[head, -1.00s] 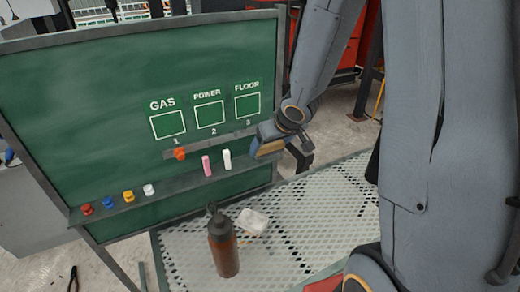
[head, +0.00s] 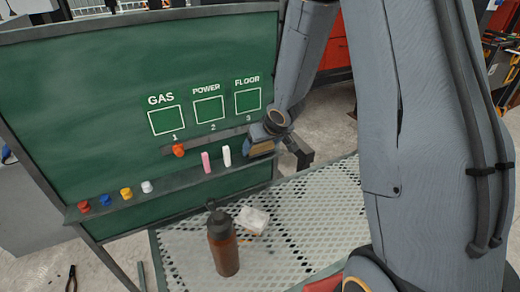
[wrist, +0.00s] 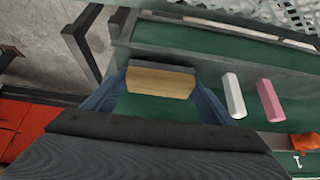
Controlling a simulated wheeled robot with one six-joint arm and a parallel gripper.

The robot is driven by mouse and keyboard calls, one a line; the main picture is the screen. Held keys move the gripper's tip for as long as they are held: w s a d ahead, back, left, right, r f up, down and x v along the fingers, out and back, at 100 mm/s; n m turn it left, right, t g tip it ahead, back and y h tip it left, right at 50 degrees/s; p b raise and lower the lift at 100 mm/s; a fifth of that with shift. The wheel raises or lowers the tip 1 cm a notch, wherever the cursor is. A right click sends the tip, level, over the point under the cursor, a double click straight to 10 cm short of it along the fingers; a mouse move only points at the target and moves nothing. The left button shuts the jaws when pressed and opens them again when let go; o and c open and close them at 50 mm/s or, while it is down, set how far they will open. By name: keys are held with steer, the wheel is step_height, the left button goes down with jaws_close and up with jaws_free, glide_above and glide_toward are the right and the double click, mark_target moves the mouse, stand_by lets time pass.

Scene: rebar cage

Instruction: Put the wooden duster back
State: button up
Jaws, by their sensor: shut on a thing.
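The wooden duster (head: 260,149) is a small block with a tan wooden back and a grey layer. In the wrist view the duster (wrist: 160,82) lies crosswise between the two blue fingers of my gripper (wrist: 157,97). My gripper (head: 266,143) is shut on it at the right end of the green chalkboard (head: 80,120), by the ledge (head: 130,203). The duster is right of the white chalk (head: 227,156) and pink chalk (head: 206,163). I cannot tell whether it touches the ledge.
Red, blue, yellow and white small pieces stand on the ledge's left part. An orange piece (head: 178,150) is on the strip under the GAS box. A brown bottle (head: 223,245) and a white item (head: 252,220) stand on the perforated table (head: 310,215), whose right part is clear.

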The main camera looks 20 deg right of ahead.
steer(key=shift+f, duration=0.25)
steer(key=shift+f, duration=0.1)
steer(key=shift+f, duration=0.1)
steer(key=o, duration=1.1)
steer(key=shift+b, duration=0.35)
steer(key=shift+w, duration=0.1)
steer(key=s+d+r+m+g+h+p, duration=0.1)
steer(key=s+d+r, duration=0.1)
steer(key=s+r, duration=0.35)
steer(key=s+d+r+g+h+p, duration=0.1)
steer(key=s+r, duration=0.2)
steer(key=s, duration=0.5)
steer(key=s+a+r+g, duration=0.1)
steer(key=s, duration=0.5)
steer(key=s+a+m+g, duration=0.1)
steer(key=s+a+g, duration=0.1)
steer(key=s, duration=0.5)
steer(key=shift+s+a+r+g+y, duration=0.15)
steer(key=shift+s+r+g+y, duration=0.15)
steer(key=shift+r+y, duration=0.1)
